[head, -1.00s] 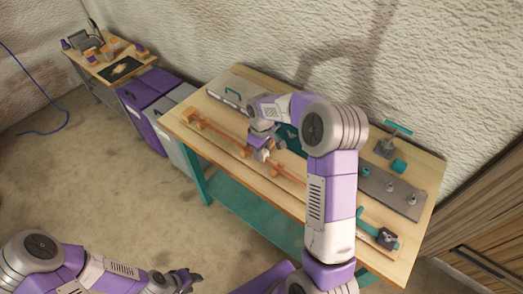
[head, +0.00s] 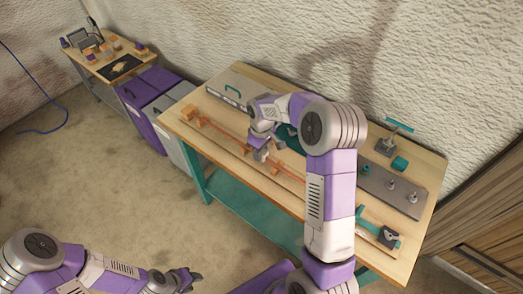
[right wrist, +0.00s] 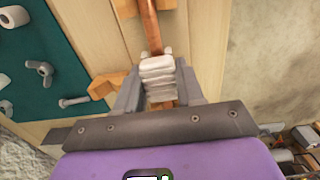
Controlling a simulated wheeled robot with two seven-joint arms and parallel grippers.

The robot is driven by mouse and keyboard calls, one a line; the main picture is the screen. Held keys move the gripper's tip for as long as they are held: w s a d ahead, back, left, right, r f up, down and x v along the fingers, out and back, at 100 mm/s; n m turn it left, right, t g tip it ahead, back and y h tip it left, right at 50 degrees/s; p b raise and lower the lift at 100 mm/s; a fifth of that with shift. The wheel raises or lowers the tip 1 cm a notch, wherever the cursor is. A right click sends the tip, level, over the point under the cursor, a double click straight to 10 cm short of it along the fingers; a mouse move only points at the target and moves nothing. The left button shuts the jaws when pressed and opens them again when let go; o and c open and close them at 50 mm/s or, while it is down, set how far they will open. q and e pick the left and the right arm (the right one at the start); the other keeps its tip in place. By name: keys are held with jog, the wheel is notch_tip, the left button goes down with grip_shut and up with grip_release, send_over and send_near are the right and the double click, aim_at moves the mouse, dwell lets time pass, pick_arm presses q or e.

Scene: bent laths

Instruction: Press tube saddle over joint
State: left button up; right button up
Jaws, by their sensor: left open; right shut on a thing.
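A pale, ribbed piece (right wrist: 158,75), which looks like the tube saddle, sits between the fingers of my right gripper (right wrist: 158,88). The gripper is shut on it. A copper-coloured tube (right wrist: 151,28) runs lengthwise under the piece and comes out on both sides of it. I cannot tell whether the piece is pressed onto the tube or just above it; the joint is hidden. In the head view my right gripper (head: 262,153) is low over the tube (head: 225,133) on the workbench. My left gripper (head: 193,276) is open and empty, away from the bench.
Orange supports (head: 194,116) carry the tube; one (right wrist: 106,85) is close beside my right gripper. A teal mat (right wrist: 45,70) holds loose hardware. A grey case (head: 231,87), a grey plate with pegs (head: 385,187) and a teal clamp-like tool (head: 378,227) lie on the bench.

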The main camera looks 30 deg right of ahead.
jog(key=shift+f, duration=0.55)
jog(key=o, duration=1.2)
jog(key=shift+o, duration=0.2)
jog(key=shift+r, duration=0.1)
jog(key=shift+r+p, duration=2.5)
jog(key=shift+r, duration=1)
